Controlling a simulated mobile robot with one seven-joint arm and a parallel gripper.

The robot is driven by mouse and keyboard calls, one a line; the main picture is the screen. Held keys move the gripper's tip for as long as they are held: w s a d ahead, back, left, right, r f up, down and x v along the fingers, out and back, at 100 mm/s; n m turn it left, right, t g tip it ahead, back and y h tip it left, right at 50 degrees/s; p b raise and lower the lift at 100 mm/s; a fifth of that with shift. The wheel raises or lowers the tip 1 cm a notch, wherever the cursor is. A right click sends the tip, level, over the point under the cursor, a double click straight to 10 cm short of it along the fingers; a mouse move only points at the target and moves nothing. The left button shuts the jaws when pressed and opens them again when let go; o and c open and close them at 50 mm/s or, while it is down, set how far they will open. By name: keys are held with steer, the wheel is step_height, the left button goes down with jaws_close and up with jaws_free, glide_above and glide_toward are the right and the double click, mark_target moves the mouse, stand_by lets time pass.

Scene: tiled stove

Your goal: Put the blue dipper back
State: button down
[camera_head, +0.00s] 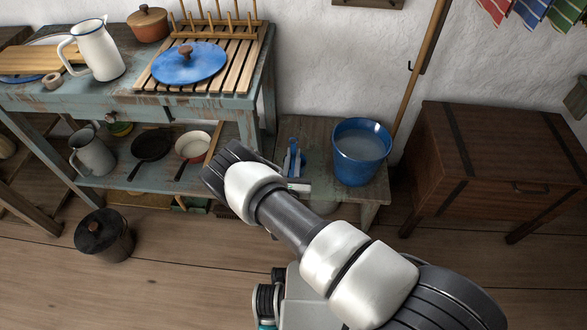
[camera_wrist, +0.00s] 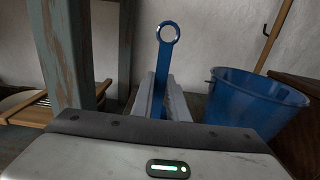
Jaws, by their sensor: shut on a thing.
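The blue dipper (camera_wrist: 163,62) stands upright in the wrist view, with a ring at the top of its long flat handle. My gripper (camera_wrist: 164,90) is shut on the handle, with a grey finger on each side. The dipper's lower end is hidden behind my gripper body. In the head view, a small blue part of the dipper (camera_head: 293,147) shows just beyond my wrist, left of the blue bucket (camera_head: 362,172). The bucket holds pale liquid and stands on a low bench (camera_head: 312,129). I cannot tell whether the dipper touches the bench.
A worn blue-green table (camera_head: 205,107) stands at the left, its leg close to my gripper. It carries a white jug (camera_head: 97,52), a slatted rack (camera_head: 240,66) and a blue lid (camera_head: 190,64). A wooden chest (camera_head: 490,160) stands right of the bucket. A pole (camera_head: 418,68) leans behind it.

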mark_target(293, 163)
steer(key=shift+f+b, duration=0.7)
steer(key=shift+f, duration=1.35)
steer(key=c, duration=1.7)
jaws_free()
steer(key=shift+c, duration=0.2)
